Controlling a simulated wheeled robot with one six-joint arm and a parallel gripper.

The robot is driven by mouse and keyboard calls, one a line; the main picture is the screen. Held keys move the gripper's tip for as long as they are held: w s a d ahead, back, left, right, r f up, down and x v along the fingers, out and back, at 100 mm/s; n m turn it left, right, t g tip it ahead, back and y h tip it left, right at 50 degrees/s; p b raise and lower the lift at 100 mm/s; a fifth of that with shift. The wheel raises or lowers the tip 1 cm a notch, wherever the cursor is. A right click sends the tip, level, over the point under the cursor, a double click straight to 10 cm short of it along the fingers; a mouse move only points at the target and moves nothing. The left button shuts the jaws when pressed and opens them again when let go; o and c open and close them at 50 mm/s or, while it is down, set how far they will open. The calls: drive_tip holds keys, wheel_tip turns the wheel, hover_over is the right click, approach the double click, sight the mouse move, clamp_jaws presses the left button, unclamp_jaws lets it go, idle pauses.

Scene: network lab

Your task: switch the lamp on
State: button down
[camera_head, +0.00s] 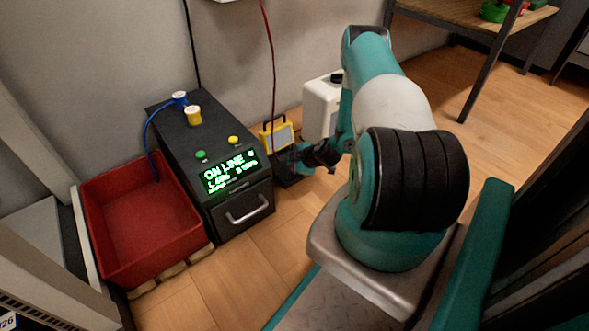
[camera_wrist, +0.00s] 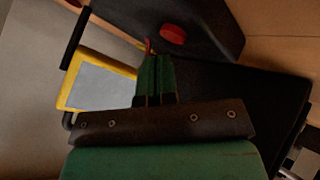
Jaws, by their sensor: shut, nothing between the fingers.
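The lamp is a yellow-framed work light (camera_head: 279,137) with a pale grey panel and dark handle, on the floor beside the wall. It also shows at the left in the wrist view (camera_wrist: 62,92); its panel shows no glow. A black housing (camera_wrist: 205,18) with a round red button (camera_wrist: 172,34) is ahead of my fingers in the wrist view. My gripper (camera_head: 299,160) is low, just right of the lamp in the head view. Its fingers (camera_wrist: 153,58) are shut and empty, pointing towards the housing near the red button. I cannot tell whether they touch the housing.
A black cabinet (camera_head: 236,210) with a green "ON LINE" display stands left of the lamp, with spools on top. A red tray (camera_head: 150,222) is further left. A white canister (camera_head: 319,112) stands behind my arm. A red cable (camera_head: 271,60) hangs by the lamp.

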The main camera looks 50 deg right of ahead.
idle(0.4)
drive_tip(key=shift+f, duration=0.45)
idle(0.3)
drive_tip(key=shift+r+p, duration=0.4)
drive_tip(key=shift+r, duration=0.1)
wheel_tip(320, 180, up, 6)
drive_tip(key=p, duration=0.5)
drive_tip(key=shift+p, duration=0.3)
idle(1.3)
